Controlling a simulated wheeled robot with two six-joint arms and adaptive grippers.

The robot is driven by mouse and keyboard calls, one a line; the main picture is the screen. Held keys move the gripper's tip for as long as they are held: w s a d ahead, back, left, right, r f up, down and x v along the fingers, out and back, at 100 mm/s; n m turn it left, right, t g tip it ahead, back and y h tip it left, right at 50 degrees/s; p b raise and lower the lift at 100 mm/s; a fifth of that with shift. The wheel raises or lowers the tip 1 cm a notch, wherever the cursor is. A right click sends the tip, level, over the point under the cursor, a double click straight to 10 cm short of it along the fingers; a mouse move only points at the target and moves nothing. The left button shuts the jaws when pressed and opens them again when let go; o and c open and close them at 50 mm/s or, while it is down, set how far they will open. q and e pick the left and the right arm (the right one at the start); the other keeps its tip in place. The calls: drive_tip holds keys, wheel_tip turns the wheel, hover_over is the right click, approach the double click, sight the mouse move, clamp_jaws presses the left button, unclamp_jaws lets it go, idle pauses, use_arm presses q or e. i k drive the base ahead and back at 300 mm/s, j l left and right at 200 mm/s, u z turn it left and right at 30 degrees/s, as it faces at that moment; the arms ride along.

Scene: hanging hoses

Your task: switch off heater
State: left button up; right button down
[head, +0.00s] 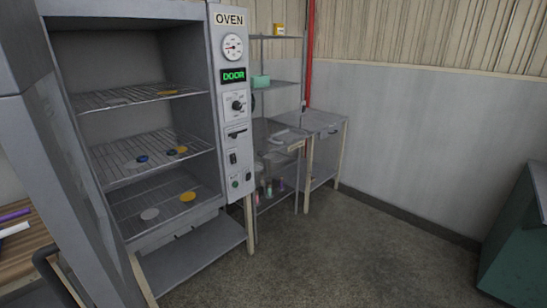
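The heater is the grey oven (228,110) labelled "OVEN" at the left of the head view, and its front stands open. The switch positions are too small to tell. Neither of my grippers shows in this view.
Wire racks (150,155) in the oven hold several small yellow, blue and grey discs. A metal shelf unit (279,85) and a small metal table (325,122) stand beyond it. A green cabinet (518,240) is at the right edge. The floor (340,255) between is clear.

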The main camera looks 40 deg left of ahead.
sight(234, 158)
drive_tip(key=i+u, duration=0.65)
drive_tip(key=i+l+u, duration=0.2)
drive_tip(key=i+u, duration=0.15)
drive_tip(key=i+j+u, duration=0.45)
drive_tip(key=i+u, duration=0.6)
drive_tip(key=i+j, duration=0.2)
drive_tip(key=i, duration=0.05)
